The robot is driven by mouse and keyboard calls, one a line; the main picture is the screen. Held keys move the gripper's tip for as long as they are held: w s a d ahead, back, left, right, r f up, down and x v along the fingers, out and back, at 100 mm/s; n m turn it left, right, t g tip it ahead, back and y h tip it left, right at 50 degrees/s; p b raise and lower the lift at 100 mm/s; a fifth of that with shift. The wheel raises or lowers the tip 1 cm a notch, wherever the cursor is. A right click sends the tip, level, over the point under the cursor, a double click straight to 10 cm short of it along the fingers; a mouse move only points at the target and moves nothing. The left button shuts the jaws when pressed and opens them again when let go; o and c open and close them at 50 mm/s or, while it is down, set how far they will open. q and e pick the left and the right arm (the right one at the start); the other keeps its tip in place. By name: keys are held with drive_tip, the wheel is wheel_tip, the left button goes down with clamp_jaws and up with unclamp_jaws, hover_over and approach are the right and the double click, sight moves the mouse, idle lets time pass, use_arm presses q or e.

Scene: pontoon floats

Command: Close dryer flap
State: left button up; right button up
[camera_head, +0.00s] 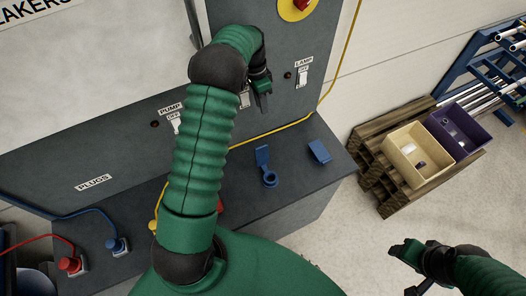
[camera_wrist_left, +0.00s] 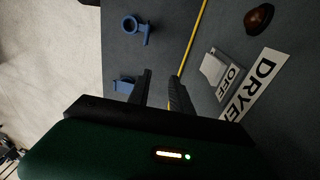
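A blue socket with its flap standing open (camera_head: 269,180) is on the grey bench top. A second blue socket (camera_head: 319,151) to its right looks covered by its flap. In the left wrist view, one blue ring with a raised flap (camera_wrist_left: 131,25) and another blue piece (camera_wrist_left: 125,84) show; the latter is partly hidden by my gripper. No dryer label is readable on either. My left gripper (camera_head: 264,104) is in front of the upright panel, above the bench; its fingers (camera_wrist_left: 163,82) are apart with nothing between them. My right gripper (camera_head: 402,262) is at lower right, away from the bench.
A switch (camera_wrist_left: 214,67) marked OFF and a DRYER label (camera_wrist_left: 255,85) are close to my left gripper. A yellow cable (camera_head: 270,132) crosses the bench back. Blue and red plugs (camera_head: 70,265) stand at left. Bins (camera_head: 417,152) sit on a pallet at right.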

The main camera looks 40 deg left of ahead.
use_arm(q)
drive_tip(key=shift+a+r+p, duration=0.25)
drive_tip(key=shift+r, duration=0.3)
drive_tip(key=shift+a+r+p, duration=0.2)
drive_tip(key=shift+r+p, duration=0.05)
drive_tip(key=shift+r, duration=0.3)
drive_tip(key=shift+d, duration=0.15)
drive_tip(key=shift+w, duration=0.1)
